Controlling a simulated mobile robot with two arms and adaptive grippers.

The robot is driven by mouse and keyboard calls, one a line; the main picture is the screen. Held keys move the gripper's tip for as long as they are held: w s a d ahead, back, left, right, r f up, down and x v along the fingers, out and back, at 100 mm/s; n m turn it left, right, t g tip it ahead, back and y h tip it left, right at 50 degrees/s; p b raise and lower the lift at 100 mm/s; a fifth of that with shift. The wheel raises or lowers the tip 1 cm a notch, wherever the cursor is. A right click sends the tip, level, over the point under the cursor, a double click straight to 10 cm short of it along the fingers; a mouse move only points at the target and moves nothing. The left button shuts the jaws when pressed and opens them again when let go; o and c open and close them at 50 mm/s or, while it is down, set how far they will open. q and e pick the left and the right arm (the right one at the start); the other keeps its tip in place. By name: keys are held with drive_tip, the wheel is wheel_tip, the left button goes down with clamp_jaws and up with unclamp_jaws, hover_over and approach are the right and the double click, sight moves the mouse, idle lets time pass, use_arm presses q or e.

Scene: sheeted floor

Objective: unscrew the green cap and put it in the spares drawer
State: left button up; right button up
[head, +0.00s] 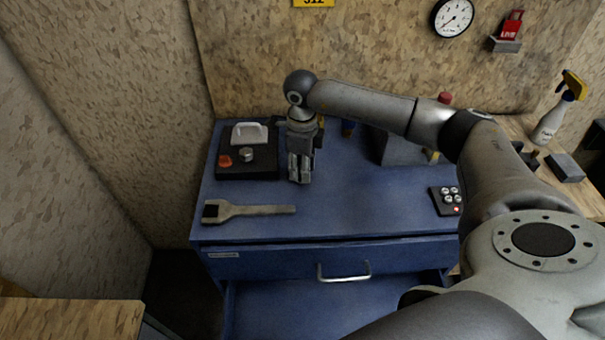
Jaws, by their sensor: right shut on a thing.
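My right gripper (300,176) points down over the blue cabinet top, just right of a black board. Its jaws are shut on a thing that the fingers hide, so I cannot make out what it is. I see no green cap. A blue drawer (290,264) with a silver handle (344,273) and a small label is in the cabinet front, under the top. It looks shut or nearly so, and the label is too small to read. My left gripper is not in view.
A wrench (248,210) lies in front. A button box (447,201) is at right. A spray bottle (555,118) stands farther right. The middle top is clear.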

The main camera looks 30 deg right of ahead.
drive_tip(key=n+b, duration=0.2)
drive_tip(key=n, duration=0.2)
drive_tip(key=shift+f+n, duration=0.15)
drive_tip(key=shift+n, duration=0.15)
drive_tip(key=n+b, duration=0.1)
drive_tip(key=n, duration=0.3)
drive_tip(key=shift+b, duration=0.35)
drive_tip(key=n+b, duration=0.2)
drive_tip(key=n, duration=0.3)
drive_tip(key=shift+n, duration=0.4)
drive_tip(key=n, duration=0.2)
drive_tip(key=shift+n+b, duration=0.3)
drive_tip(key=shift+b, duration=0.05)
drive_tip(key=o, duration=1.1)
drive_tip(key=shift+c, duration=0.6)
